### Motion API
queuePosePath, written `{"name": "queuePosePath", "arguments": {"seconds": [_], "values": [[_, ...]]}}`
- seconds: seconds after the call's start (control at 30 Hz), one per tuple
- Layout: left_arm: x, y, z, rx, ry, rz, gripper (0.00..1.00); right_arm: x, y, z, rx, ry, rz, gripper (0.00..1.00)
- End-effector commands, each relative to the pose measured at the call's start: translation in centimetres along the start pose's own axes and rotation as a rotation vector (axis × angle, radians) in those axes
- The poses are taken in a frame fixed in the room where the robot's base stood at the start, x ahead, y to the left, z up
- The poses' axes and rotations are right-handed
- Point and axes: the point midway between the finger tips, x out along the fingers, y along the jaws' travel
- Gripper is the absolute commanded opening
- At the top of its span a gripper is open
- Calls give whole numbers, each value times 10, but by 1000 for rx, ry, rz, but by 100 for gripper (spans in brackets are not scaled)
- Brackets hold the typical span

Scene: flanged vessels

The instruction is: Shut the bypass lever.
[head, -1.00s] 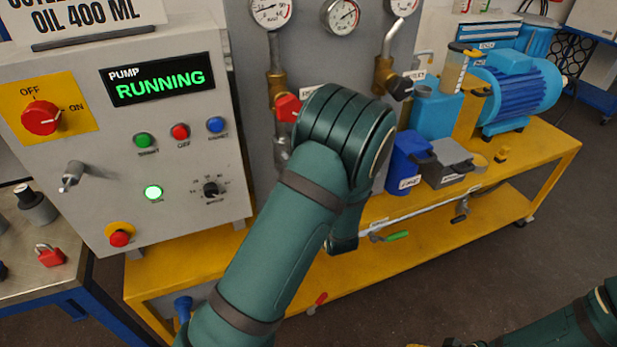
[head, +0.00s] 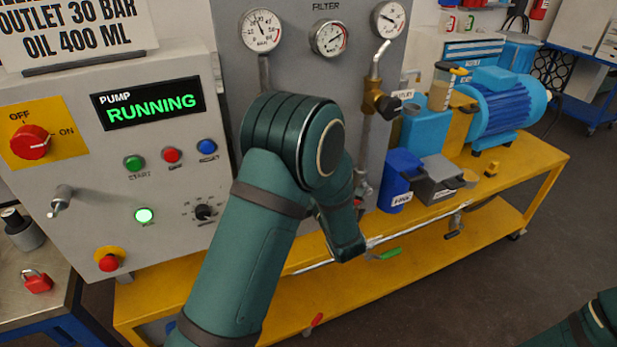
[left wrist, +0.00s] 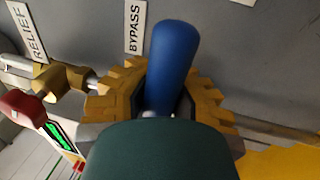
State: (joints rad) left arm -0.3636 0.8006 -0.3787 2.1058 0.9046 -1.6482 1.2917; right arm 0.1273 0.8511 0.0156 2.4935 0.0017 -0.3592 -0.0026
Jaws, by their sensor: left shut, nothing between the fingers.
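The bypass lever has a blue handle (left wrist: 172,62), upright in the left wrist view just right of the BYPASS label (left wrist: 134,27). My left gripper (left wrist: 160,125) is close in front of the handle's lower end. It is shut with nothing in it. Ribbed brass-coloured pieces flank the handle; whether handle and gripper touch, I cannot tell. In the head view my left arm covers the lever and the gripper. My right gripper is outside the views; only part of that arm shows at bottom right.
The relief valve's red handle (left wrist: 22,107) is close on the left in the left wrist view. Gauges (head: 262,30) sit above my arm. A brass outlet valve (head: 378,102) and a blue bin (head: 396,180) stand to its right. The pump display (head: 152,107) reads RUNNING.

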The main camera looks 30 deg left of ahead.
Motion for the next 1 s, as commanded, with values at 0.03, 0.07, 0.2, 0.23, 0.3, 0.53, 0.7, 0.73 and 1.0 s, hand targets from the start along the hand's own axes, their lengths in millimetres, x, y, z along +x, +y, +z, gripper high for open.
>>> {"name": "queuePosePath", "arguments": {"seconds": [0.03,0.07,0.2,0.23,0.3,0.53,0.7,0.73,1.0], "values": [[-2,1,2,-4,-5,0,0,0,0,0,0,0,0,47],[-2,1,2,-5,-5,0,0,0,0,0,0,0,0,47],[-2,1,2,-5,-5,0,0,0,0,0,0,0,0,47],[-2,1,2,-4,-5,0,0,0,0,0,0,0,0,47],[-2,1,2,-4,-5,0,0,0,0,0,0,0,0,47],[-1,0,1,-3,-3,0,55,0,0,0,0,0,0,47],[0,0,1,-2,-1,0,55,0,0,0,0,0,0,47],[0,0,0,-2,-1,0,55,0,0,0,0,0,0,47],[-16,0,1,0,-3,-1,55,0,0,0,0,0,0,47]]}}
